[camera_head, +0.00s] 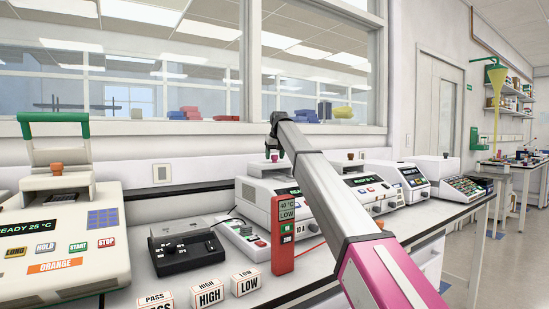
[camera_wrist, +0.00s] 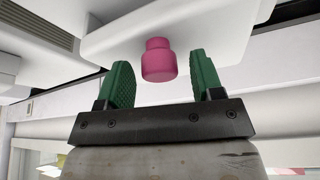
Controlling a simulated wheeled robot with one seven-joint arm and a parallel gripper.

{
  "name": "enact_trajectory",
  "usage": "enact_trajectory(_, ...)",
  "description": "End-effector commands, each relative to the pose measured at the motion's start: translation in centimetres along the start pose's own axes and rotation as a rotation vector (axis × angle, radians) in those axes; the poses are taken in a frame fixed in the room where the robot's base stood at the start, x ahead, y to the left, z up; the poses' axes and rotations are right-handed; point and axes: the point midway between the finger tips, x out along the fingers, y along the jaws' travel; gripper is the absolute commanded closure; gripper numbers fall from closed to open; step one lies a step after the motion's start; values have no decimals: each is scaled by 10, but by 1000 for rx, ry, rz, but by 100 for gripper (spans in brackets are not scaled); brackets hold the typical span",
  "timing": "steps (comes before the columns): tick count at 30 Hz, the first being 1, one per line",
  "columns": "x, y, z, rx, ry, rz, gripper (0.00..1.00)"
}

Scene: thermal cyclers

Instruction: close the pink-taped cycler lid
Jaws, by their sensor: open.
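A pink knob (camera_wrist: 158,60) fills the middle of the wrist view and sticks out from a white lid (camera_wrist: 215,30). My gripper (camera_wrist: 163,78) has its two green fingers apart, one on each side of the knob, with a gap visible on both sides. In the head view my gripper (camera_head: 273,153) is small and dark, above a white cycler (camera_head: 258,205) on the bench. My arm hides part of that cycler. I cannot tell the lid's angle, and no pink tape can be made out on it.
An orange-labelled cycler (camera_head: 65,235) with a raised green handle stands at the left. A black device (camera_head: 185,252), a red meter (camera_head: 285,235) and label blocks (camera_head: 207,293) occupy the front of the bench. More cyclers (camera_head: 412,182) stand to the right. A window wall is behind.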

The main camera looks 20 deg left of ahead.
Motion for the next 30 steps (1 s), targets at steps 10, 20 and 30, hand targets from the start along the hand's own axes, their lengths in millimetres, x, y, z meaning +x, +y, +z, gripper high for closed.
enact_trajectory(10,7,0,0,0,1,0,39)
enact_trajectory(20,7,0,1,0,0,0,100)
enact_trajectory(30,-15,16,60,2,-1,0,100)
